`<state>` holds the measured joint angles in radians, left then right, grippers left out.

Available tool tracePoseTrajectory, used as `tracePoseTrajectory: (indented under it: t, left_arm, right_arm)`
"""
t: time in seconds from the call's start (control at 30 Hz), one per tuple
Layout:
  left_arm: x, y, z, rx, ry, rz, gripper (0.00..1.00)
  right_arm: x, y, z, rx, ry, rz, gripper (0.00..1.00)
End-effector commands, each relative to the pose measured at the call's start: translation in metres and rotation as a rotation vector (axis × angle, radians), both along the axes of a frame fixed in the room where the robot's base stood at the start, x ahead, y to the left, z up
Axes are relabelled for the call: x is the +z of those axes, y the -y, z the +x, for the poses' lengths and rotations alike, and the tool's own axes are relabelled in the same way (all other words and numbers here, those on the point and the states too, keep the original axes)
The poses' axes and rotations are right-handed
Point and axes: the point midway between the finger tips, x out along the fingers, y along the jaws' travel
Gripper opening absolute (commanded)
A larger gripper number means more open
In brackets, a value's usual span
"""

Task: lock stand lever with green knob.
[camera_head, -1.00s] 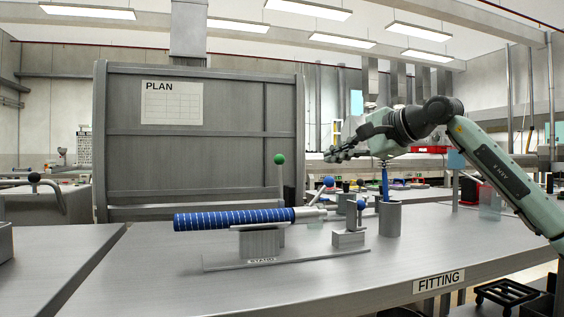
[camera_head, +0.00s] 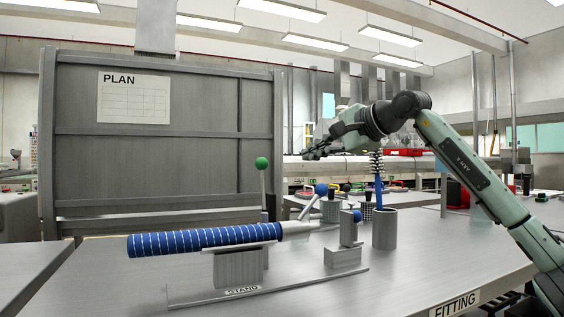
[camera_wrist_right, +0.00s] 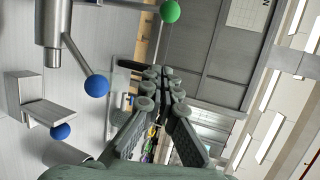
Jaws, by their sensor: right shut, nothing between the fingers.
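The green knob (camera_head: 262,163) tops an upright thin lever (camera_head: 263,190) on the stand (camera_head: 238,268). A blue striped cylinder (camera_head: 190,241) lies on the stand, in front of the lever's lower part. My right gripper (camera_head: 310,154) is in the air to the right of the green knob and a little higher, apart from it, shut and empty. In the right wrist view the gripper (camera_wrist_right: 160,75) is in the middle, and the green knob (camera_wrist_right: 170,11) is at the top edge. My left gripper is in no view.
A blue-knobbed lever (camera_head: 321,189) and a smaller blue knob (camera_head: 357,215) sit at the stand's right end. A grey cup (camera_head: 385,230) holding a blue-handled brush (camera_head: 378,180) stands farther right. A tall grey panel (camera_head: 160,150) rises behind.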

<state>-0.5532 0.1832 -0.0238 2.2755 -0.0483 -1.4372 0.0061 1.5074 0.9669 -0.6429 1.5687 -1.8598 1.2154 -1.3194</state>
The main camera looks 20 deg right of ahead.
Motion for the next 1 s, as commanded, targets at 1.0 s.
tracePoseTrajectory:
  t: [1.0]
  left_arm:
    - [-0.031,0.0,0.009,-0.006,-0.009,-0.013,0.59]
  right_arm:
    - [-0.024,-0.063,0.065,0.001,-0.001,0.0,0.0]
